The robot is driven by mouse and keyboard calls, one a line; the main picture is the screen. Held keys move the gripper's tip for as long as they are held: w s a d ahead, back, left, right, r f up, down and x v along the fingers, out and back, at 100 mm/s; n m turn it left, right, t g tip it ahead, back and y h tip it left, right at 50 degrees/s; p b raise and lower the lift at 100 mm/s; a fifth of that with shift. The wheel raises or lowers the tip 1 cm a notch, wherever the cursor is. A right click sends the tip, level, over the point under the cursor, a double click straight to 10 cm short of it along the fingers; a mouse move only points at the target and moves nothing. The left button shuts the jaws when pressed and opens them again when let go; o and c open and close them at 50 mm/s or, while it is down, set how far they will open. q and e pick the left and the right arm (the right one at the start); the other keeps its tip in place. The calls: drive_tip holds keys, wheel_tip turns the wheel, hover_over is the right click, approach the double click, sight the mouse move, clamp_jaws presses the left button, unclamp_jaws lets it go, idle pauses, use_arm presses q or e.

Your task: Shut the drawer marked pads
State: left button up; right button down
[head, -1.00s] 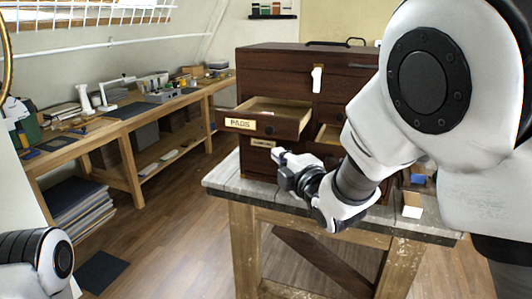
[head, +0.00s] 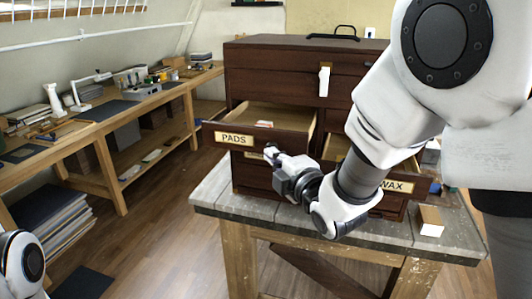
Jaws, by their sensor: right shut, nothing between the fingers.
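The drawer marked PADS (head: 234,139) stands pulled out at the upper left of a dark wooden chest (head: 290,58) in the head view. Its open inside shows a pale lining and a small item lying in it. My right gripper (head: 270,153) is shut and empty, just in front of and slightly below the right part of the PADS drawer front. I cannot tell whether its tip touches the drawer. My left gripper is out of view; only part of my left arm shows at the lower left.
A drawer marked WAX (head: 398,187) is also pulled out, lower right, partly behind my right arm. The chest stands on a weathered workbench (head: 225,195) with a small block (head: 431,220) on it. A long side bench (head: 110,122) runs along the left wall.

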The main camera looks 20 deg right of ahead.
drive_tip(key=b, duration=0.1)
approach(292, 123)
drive_tip(key=w+a, duration=0.1)
drive_tip(key=w+a+r, duration=0.2)
drive_tip(key=w+a, duration=0.1)
drive_tip(key=shift+r, duration=0.4)
idle(0.4)
